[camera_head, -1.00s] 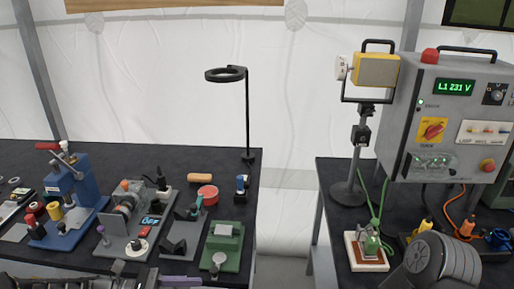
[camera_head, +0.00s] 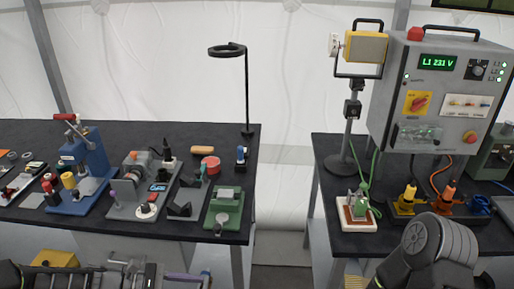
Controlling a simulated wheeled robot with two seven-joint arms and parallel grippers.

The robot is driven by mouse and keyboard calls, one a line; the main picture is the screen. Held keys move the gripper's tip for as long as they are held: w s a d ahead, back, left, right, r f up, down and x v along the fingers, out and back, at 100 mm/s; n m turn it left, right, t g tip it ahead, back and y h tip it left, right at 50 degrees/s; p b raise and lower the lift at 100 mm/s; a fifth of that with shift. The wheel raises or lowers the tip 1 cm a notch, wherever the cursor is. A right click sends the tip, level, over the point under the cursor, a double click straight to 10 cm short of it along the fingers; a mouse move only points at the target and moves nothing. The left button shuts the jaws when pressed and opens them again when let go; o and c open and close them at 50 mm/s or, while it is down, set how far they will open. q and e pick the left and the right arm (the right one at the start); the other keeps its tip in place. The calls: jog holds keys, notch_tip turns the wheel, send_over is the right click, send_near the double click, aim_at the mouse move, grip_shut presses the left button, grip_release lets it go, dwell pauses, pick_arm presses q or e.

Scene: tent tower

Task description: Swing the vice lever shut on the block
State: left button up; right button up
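A green vice-like fixture (camera_head: 223,212) stands near the front right corner of the left table. A paler grey-green block (camera_head: 226,193) sits on its top, and a round knob (camera_head: 217,229) shows at its front. The lever's position is too small to make out. My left arm comes in along the bottom left edge; what looks like its gripper (camera_head: 130,273) is below and left of the fixture, apart from it. Its fingers are not clear. Of my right arm only a dark link shows at the bottom right; its gripper is not in view.
A blue press (camera_head: 87,170), a grey machine (camera_head: 140,195) and a grey bracket (camera_head: 188,197) stand left of the fixture. A black ring stand (camera_head: 247,95) rises behind. A gap separates the tables. The right table holds a lamp (camera_head: 364,47) and a control box (camera_head: 437,90).

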pick_arm(q)
jog(key=s+d+f+m+g+y, duration=0.1)
jog(key=s+f+m+y, duration=0.25)
jog(key=f, duration=0.55)
jog(key=s+f+m+y, duration=0.3)
jog(key=s+f+y, duration=0.15)
jog(key=f, duration=0.35)
jog(key=s+d+f+m+y, duration=0.1)
jog(key=s+d+f+m, duration=0.1)
jog(key=s+d+m, duration=0.6)
jog(key=shift+s+d+f+m+g+y, duration=0.35)
jog(key=shift+s+m, duration=0.3)
jog(key=shift+s, duration=0.5)
jog(key=shift+a, duration=0.1)
